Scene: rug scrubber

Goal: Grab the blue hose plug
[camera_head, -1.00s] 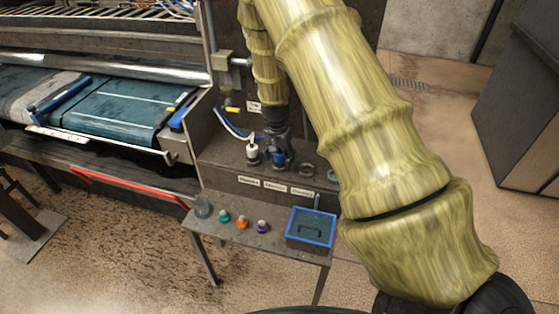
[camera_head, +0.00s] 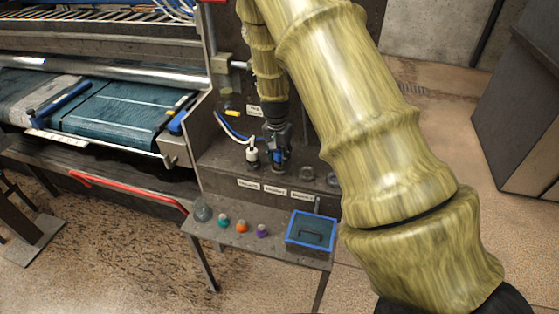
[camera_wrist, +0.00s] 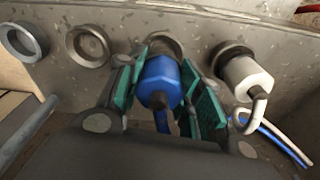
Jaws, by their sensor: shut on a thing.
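The blue hose plug (camera_wrist: 158,80) is between the teal-padded fingers of my gripper (camera_wrist: 160,92) in the wrist view. My gripper is shut on it. In the head view the blue plug (camera_head: 278,157) shows at the tip of my gripper (camera_head: 277,150), at the machine's ledge. A round socket is just beyond the plug in the wrist view, partly hidden by it; I cannot tell whether the plug is seated in it.
A white plug (camera_wrist: 247,78) with a hose sits in the socket to the right. Two empty ring sockets (camera_wrist: 88,45) are to the left. A side table holds a blue-rimmed tray (camera_head: 311,248), a glass jar (camera_head: 203,211) and teal, orange and purple plugs (camera_head: 262,231).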

